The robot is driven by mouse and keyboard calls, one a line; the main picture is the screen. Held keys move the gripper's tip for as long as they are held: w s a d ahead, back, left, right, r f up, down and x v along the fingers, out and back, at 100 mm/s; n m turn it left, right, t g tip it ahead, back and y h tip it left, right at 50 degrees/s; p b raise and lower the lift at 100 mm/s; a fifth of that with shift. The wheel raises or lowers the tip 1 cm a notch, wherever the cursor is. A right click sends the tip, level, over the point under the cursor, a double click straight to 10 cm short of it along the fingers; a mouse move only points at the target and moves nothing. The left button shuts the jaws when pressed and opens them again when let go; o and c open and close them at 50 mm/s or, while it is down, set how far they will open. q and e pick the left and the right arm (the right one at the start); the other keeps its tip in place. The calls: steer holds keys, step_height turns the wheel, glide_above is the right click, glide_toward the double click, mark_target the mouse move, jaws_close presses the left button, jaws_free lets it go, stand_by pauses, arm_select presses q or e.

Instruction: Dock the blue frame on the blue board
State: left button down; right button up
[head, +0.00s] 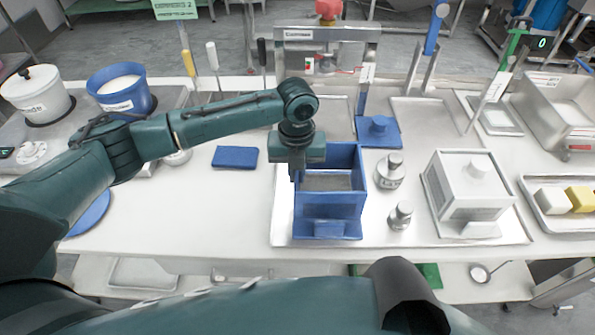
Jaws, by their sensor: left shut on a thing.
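The blue frame (343,204) is an open-topped square box on the metal tray in the middle of the table. Its walls surround a grey inner floor. The blue board (350,235) shows as a flat blue edge below the frame's front, with a small blue block at its front. The frame is over the board; whether it is fully seated cannot be told from this angle. My left gripper (298,174) points down at the frame's left wall and is shut on it. The gripper hides that wall's top and the far left corner. My right gripper is not in view.
The metal tray (282,215) also carries two metal weights (390,172) (401,215) and a white lidded box (468,190) to the right. A blue knobbed lid (378,130) lies behind the frame. A blue pad (235,157) lies left.

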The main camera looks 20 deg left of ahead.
arm_select(q)
steer(key=shift+f, duration=0.25)
steer(key=shift+f, duration=0.1)
steer(key=shift+f, duration=0.4)
steer(key=c, duration=1.7)
jaws_free()
steer(key=shift+o, duration=0.7)
step_height(320, 180, up, 12)
steer(key=shift+r+b, duration=0.2)
steer(key=shift+b, duration=0.3)
steer(key=shift+r, duration=0.3)
